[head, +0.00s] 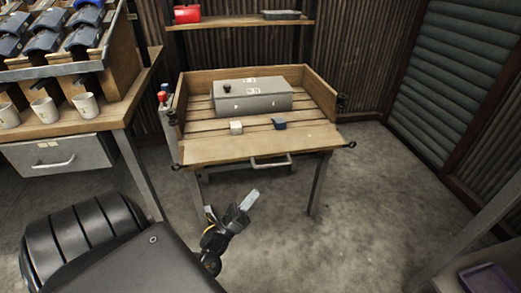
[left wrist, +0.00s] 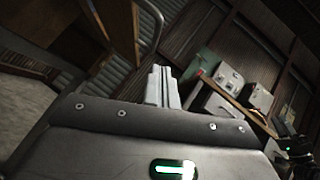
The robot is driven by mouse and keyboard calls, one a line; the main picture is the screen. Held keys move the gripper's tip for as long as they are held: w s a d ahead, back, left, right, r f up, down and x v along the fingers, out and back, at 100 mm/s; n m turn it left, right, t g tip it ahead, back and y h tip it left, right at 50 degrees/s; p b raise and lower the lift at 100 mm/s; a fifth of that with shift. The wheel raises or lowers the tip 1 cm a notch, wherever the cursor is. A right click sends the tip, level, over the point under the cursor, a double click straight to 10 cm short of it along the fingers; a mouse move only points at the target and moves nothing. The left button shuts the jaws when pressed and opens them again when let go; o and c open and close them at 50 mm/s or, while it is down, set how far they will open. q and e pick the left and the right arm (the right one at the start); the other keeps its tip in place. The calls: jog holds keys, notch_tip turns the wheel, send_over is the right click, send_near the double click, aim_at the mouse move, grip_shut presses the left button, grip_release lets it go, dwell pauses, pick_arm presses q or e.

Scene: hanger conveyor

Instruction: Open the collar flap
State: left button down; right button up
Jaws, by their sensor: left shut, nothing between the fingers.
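I cannot make out a collar flap in either view. My left gripper (head: 249,200) is in the lower middle of the head view, over the grey floor and in front of the wooden workbench. Its pale fingers are together with nothing between them, and they point up and to the right. The closed fingers also show in the left wrist view (left wrist: 161,87). The gripper is apart from the bench and touches nothing that I can see. My right gripper is not in view.
The workbench (head: 240,152) has raised wooden sides and holds a grey box (head: 262,104), a white block (head: 236,127) and a dark blue block (head: 279,124). At left, a table carries mugs (head: 45,110) and a rack of dark items. A purple tray (head: 487,281) is at lower right. Floor between is clear.

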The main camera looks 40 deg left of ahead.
pick_arm(q)
jog(key=shift+s+f, duration=0.35)
jog(key=shift+s, duration=0.05)
